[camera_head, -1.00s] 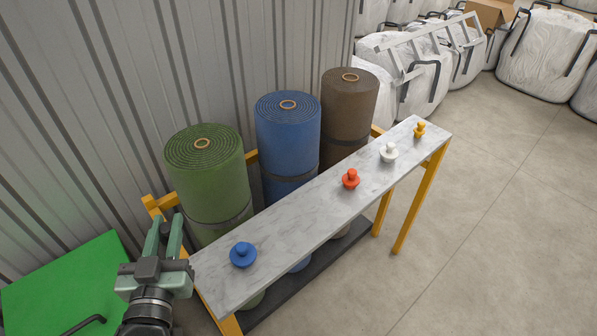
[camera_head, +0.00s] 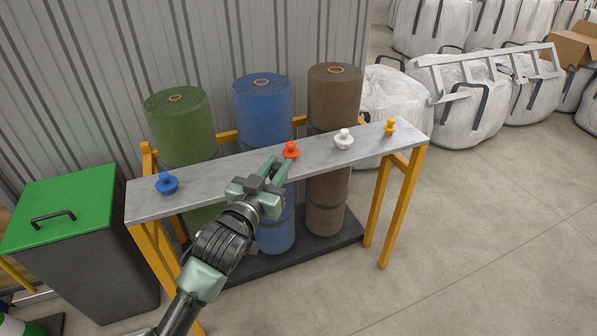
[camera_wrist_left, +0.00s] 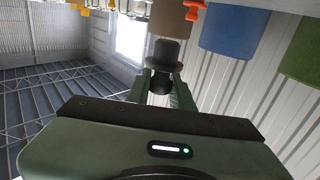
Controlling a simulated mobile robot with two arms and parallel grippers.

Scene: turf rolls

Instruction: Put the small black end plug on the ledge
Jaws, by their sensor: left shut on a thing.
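The ledge (camera_head: 222,169) is a long grey marbled board on a yellow frame. It holds a blue plug (camera_head: 167,184), a red plug (camera_head: 290,150), a white plug (camera_head: 344,139) and a yellow plug (camera_head: 390,127). My left gripper (camera_head: 275,167) is over the front middle of the ledge in the head view, close to the red plug. In the left wrist view it (camera_wrist_left: 162,87) is shut on the small black end plug (camera_wrist_left: 164,61), by its knob. I cannot make out the black plug in the head view. My right gripper is not in view.
Green (camera_head: 182,125), blue (camera_head: 264,107) and brown (camera_head: 334,97) turf rolls stand upright behind the ledge against a corrugated wall. A green-lidded bin (camera_head: 62,208) is at the left. White bulk bags (camera_head: 395,108) and an open cardboard box (camera_head: 576,45) are at the back right. The right floor is clear.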

